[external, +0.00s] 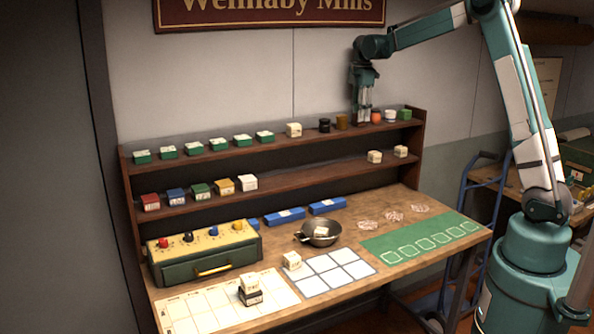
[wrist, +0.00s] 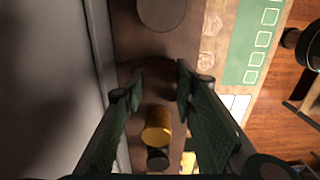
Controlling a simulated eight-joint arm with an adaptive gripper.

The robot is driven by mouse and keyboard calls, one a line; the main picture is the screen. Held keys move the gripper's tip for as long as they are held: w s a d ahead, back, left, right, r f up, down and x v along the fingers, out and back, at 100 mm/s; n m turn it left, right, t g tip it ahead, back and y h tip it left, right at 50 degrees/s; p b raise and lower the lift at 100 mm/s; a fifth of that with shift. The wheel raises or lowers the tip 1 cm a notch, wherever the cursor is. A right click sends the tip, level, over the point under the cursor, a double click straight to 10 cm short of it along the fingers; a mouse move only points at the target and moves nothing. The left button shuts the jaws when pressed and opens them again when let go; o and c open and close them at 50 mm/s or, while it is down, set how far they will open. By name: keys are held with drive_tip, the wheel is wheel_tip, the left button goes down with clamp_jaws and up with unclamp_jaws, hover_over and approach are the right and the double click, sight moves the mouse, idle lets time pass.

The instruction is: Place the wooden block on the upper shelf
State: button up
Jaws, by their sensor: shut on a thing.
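My gripper (external: 362,112) is over the upper shelf (external: 290,139), toward its right end, pointing down. It stands between a brown-yellow cylinder and a red-orange cup. In the wrist view my gripper (wrist: 157,84) is shut on a dark brown thing (wrist: 157,76), which I take to be the wooden block. Its shape is hard to make out, and the fingers hide part of it. In the external view it cannot be told apart from the fingertips. I cannot tell whether it touches the shelf board.
The brown-yellow cylinder (external: 341,122) and a black can (external: 324,125) stand left of my gripper. The red-orange cup (external: 376,117), a white cup (external: 390,115) and a green block (external: 404,114) stand right. The wall is close behind. The lower shelf (external: 310,178) has free room mid-length.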

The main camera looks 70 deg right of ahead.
drive_tip(key=shift+f, duration=0.15)
drive_tip(key=o, duration=0.9)
wheel_tip(320, 180, up, 12)
drive_tip(key=shift+r+b, duration=0.2)
drive_tip(key=shift+b, duration=0.35)
idle(0.6)
